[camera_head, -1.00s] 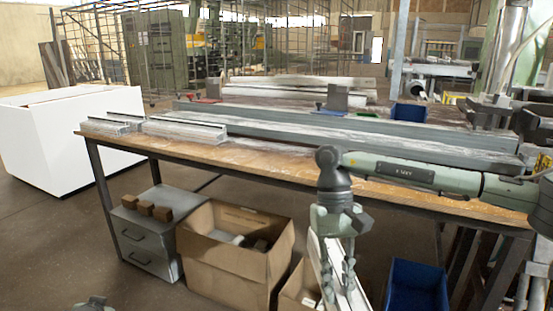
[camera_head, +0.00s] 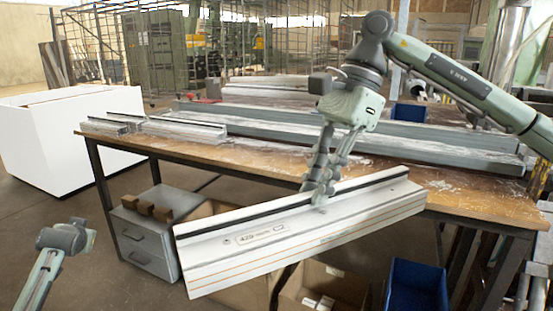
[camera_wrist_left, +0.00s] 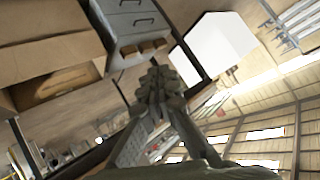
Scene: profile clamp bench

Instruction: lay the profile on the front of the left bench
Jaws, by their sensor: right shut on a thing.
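The profile (camera_head: 290,240) is a long silver-white bar with a dark slot along its top. My right gripper (camera_head: 319,190) is shut on its upper side near the middle. It hangs in front of the left bench (camera_head: 240,153), a wooden-topped table. Its left end is lower in the picture and its right end overlaps the bench's front edge. No contact with the bench can be made out. My left gripper (camera_wrist_left: 160,85) shows in the left wrist view with its fingertips together and nothing seen between them, away from the profile.
Short profiles (camera_head: 180,128) lie at the bench's left end and long grey beams (camera_head: 400,147) along its back. A drawer cabinet (camera_head: 140,235), cardboard boxes and a blue bin (camera_head: 418,287) stand below. A white box (camera_head: 62,140) stands left. The front strip of the top looks mostly clear.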

